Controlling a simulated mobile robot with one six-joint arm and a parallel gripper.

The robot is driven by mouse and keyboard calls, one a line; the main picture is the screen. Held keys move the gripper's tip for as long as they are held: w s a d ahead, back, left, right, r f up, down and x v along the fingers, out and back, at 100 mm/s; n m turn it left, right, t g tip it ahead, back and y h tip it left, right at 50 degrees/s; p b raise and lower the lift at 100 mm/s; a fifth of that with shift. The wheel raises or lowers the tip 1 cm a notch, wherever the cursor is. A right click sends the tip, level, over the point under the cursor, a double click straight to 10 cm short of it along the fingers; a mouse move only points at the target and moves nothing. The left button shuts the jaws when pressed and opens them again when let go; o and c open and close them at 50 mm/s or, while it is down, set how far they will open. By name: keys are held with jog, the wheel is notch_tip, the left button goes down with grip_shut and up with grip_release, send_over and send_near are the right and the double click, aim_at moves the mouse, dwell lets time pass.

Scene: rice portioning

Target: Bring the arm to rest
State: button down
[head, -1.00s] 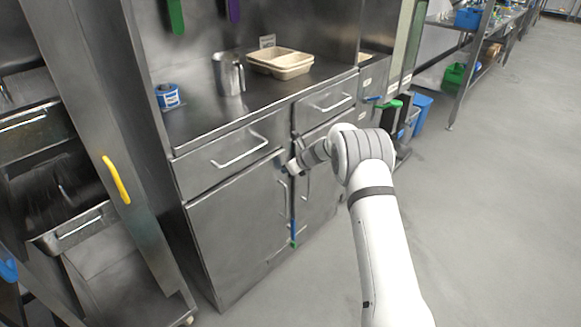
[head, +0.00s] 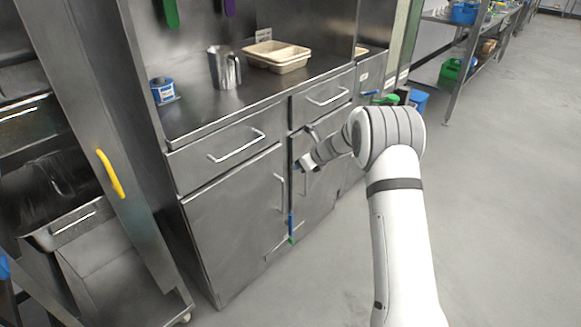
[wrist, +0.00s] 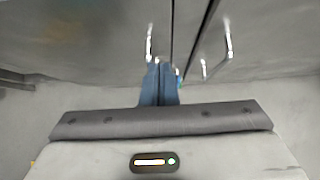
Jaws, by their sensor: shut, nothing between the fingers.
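My gripper (head: 298,166) hangs at the end of my white and grey arm, in front of the steel cabinet (head: 232,215) and below the worktop. In the head view the gripper is small and partly hidden by my arm. In the wrist view its blue fingers (wrist: 159,82) lie side by side, shut with nothing between them. They point towards the cabinet doors. I cannot tell how far the fingertips are from the doors.
A metal jug (head: 223,68), beige trays (head: 277,55) and a blue tub (head: 163,91) stand on the worktop (head: 195,112). A narrow blue and green item (head: 291,228) is at the door gap. A rack with a yellow handle (head: 110,174) stands left. Floor at right is clear.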

jog(key=s+d+r+m+t+h+p, duration=0.1)
jog(key=d+r+m+t+p, duration=0.2)
jog(key=r, duration=0.4)
jog(key=s+d+r+m+h+p, duration=0.1)
jog(key=s+d+r+m, duration=0.15)
jog(key=r+m, duration=0.4)
jog(key=d+r+m+t+h+p, duration=0.15)
jog(key=d+r, duration=0.25)
jog(key=r, duration=0.5)
jog(key=s+d+r+m+h+p, duration=0.45)
jog(key=s+d+r+m, duration=0.4)
jog(key=m, duration=0.45)
jog(key=s+d+r+m+g+h+p, duration=0.1)
jog(key=s+r+m+p, duration=0.1)
jog(key=s+m, duration=0.5)
jog(key=s+d+r+m+g+h+p, duration=0.1)
jog(key=s+r+m+g+p, duration=0.2)
jog(key=s, duration=0.6)
jog(key=s+a+f+m+g+y+p, duration=0.1)
jog(key=s+a+m+g+y+p, duration=0.1)
jog(key=s+m, duration=1)
jog(key=s+a+g+y, duration=0.1)
jog(key=s+a, duration=0.1)
jog(key=s, duration=0.5)
jog(key=shift+s+a+p, duration=0.2)
jog(key=shift+s+p, duration=0.05)
jog(key=shift+p, duration=0.15)
